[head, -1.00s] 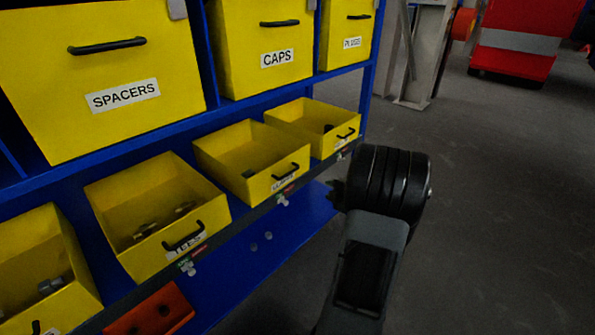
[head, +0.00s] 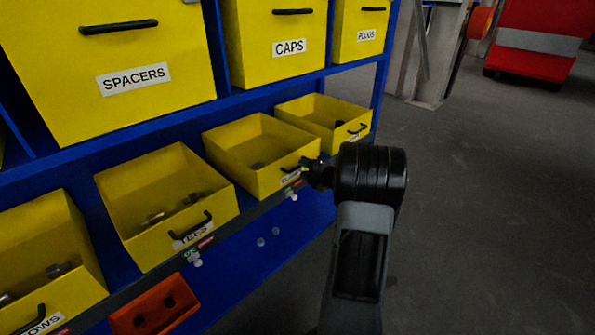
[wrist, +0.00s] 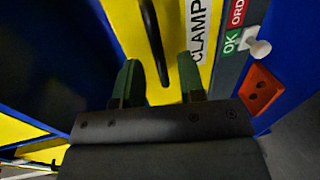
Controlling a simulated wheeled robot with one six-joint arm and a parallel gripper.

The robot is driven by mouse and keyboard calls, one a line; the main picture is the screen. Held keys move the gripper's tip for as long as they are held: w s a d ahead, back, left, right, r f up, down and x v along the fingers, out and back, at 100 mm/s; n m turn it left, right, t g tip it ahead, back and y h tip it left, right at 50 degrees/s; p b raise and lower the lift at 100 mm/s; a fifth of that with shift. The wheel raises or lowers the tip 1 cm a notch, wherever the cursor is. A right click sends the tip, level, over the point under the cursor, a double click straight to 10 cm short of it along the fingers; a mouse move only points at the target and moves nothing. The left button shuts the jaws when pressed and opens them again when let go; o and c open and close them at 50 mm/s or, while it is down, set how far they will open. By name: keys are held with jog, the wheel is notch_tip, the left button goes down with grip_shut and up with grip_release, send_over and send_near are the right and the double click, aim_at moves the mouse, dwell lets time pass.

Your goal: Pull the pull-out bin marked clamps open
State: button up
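The clamps bin (head: 225,140) is a yellow open-topped bin in the lower row, third from the left. Its front is in line with its neighbours, and a small dark part lies inside. In the head view its label (head: 290,178) is partly hidden; in the wrist view the label (wrist: 199,30) reads "CLAMP", cut off. Its black bar handle (wrist: 155,45) runs down between my fingertips in the wrist view. My gripper (wrist: 158,72) is open, with one green finger on each side of the handle's end. I see no finger closed on it.
The neighbouring bins, marked tees (head: 130,190) and one at the right end (head: 315,108), stand close on either side. Blue shelf framing (head: 378,75) edges the row. An orange block (head: 150,307) sits below. Open grey floor (head: 480,200) lies to the right.

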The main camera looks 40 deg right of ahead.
jog(key=shift+x, duration=1.5)
grip_shut()
